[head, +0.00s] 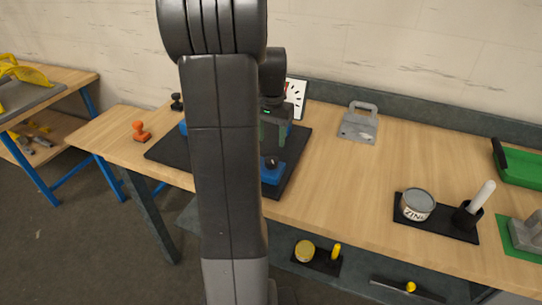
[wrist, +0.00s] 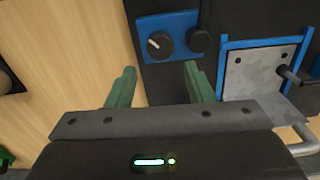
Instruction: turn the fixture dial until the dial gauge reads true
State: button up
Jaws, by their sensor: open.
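The dial (wrist: 158,44) is a dark round knob with a white pointer line, on a blue block near the mat's corner; the line points to the upper left in the wrist view. A second dark knob (wrist: 199,40) sits beside it. The blue block (head: 272,173) shows in the head view just right of my arm. The gauge (head: 295,98) has a white face with dark and red marks; my arm partly hides it and its reading cannot be made out. My gripper (wrist: 159,66) is open and empty, its green fingers just short of the dial in the wrist view.
A blue-framed metal plate (wrist: 262,72) with a handle stands beside the block on the black mat (head: 293,172). A grey handled block (head: 359,124), a tin (head: 417,204) and an orange stamp (head: 140,132) are on the table.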

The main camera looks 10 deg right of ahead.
aim_at(271, 159)
notch_tip(271, 159, down, 9)
jog(key=shift+r+p, duration=0.2)
jog(key=shift+p, duration=0.1)
jog(key=c, duration=0.7)
